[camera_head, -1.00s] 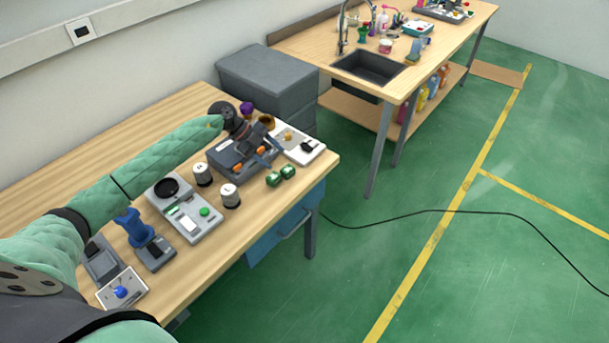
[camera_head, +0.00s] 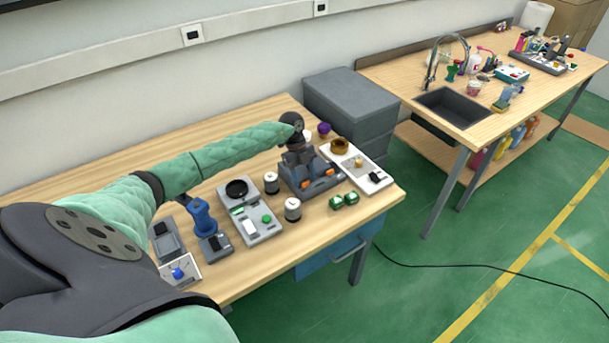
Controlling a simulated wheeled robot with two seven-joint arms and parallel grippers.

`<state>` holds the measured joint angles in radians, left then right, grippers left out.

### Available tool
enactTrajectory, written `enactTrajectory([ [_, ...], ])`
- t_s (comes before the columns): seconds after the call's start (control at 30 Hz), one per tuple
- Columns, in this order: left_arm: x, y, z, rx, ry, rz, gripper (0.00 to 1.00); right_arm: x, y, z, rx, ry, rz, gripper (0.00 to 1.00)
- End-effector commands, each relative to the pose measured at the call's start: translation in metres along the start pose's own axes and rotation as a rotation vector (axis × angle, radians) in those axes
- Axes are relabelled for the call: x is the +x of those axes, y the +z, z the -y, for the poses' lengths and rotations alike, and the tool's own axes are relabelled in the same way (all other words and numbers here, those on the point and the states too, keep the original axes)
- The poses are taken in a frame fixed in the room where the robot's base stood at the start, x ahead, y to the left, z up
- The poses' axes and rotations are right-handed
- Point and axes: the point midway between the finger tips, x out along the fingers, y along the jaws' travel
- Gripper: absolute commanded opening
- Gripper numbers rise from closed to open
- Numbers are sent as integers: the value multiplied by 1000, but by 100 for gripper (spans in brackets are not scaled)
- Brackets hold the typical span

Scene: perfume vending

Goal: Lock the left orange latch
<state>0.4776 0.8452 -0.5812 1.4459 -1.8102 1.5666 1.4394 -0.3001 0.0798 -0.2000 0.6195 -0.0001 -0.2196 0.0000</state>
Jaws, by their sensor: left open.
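A dark grey device (camera_head: 312,185) stands near the right end of the wooden table, with two orange latches on its front side. The left orange latch (camera_head: 304,186) is at its front left and the other orange latch (camera_head: 330,172) is to the right. Both are too small to tell whether they are locked. My left gripper (camera_head: 299,160) points down over the back of the device, behind the latches. It is open with nothing visible in it; its fingertips are hard to make out against the dark device. My right gripper is not in view.
White-labelled jars (camera_head: 292,209), green blocks (camera_head: 344,200) and a white tray (camera_head: 372,182) surround the device. A grey scale-like unit (camera_head: 262,230) and a blue-handled tool (camera_head: 204,222) stand to the left. Grey boxes (camera_head: 350,100) are behind. The table's front edge is close.

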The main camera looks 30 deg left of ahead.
Motion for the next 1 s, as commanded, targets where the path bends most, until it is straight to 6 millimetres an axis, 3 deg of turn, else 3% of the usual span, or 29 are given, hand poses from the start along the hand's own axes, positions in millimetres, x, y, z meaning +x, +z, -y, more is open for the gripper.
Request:
enactTrajectory([
  [0.43,12,0,0,0,0,0,53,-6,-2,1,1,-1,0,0],
  [0.67,12,0,0,0,0,0,10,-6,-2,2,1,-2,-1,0],
  [1.0,13,1,1,40,13,1,8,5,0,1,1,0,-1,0],
])
